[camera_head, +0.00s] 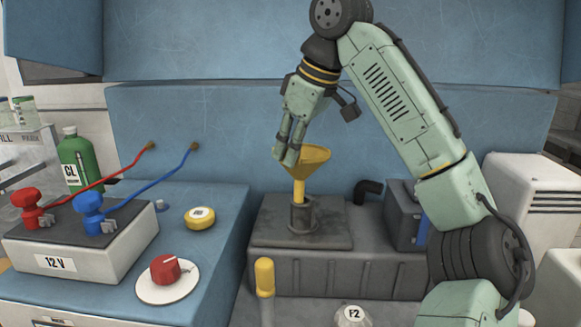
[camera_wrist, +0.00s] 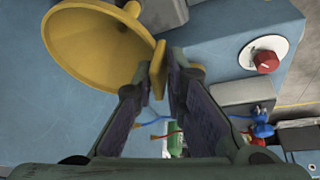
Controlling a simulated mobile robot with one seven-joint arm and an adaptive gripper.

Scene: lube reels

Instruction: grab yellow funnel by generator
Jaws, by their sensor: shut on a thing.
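The yellow funnel (camera_head: 312,160) is upright in the head view, its spout (camera_head: 299,191) pointing down at the dark pipe neck (camera_head: 303,214) on top of the grey generator (camera_head: 320,268). I cannot tell whether the spout tip is inside the neck. My gripper (camera_head: 288,156) is at the left side of the funnel's rim. In the wrist view the funnel's wide bowl (camera_wrist: 95,42) is at upper left, and my gripper (camera_wrist: 163,78) is shut on its flat yellow tab (camera_wrist: 158,70).
A blue counter (camera_head: 215,230) on the left bears a 12 V battery (camera_head: 75,255) with red and blue clamps, a red knob (camera_head: 166,268), a yellow button (camera_head: 199,217) and a green bottle (camera_head: 78,165). A yellow-handled tool (camera_head: 265,278) stands in front of the generator.

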